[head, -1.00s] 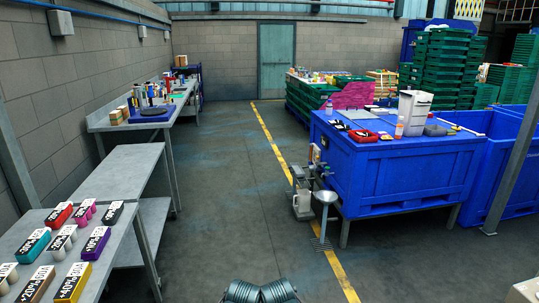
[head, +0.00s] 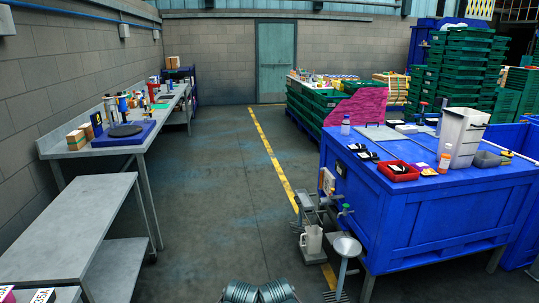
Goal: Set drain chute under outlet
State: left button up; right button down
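A blue bulk container (head: 430,225) stands at the right in the head view. A small outlet valve with a green handle (head: 346,209) sticks out of its left side. Below it, a round metal bowl on a stand (head: 346,247) stands on the floor, close to the outlet. A pale jug (head: 312,240) is beside it on a metal stand (head: 309,214). I cannot tell for sure which object is the drain chute; a tall white hopper-like bin (head: 461,137) stands upright on the blue container's top.
Metal benches (head: 70,225) line the left wall. Green crates (head: 462,70) are stacked at the back. The floor aisle (head: 220,190) between is clear.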

aim_at(304, 200)
jog(key=i, duration=2.75)
jog(key=i+l+u, duration=0.1)
jog(key=i, duration=1.25)
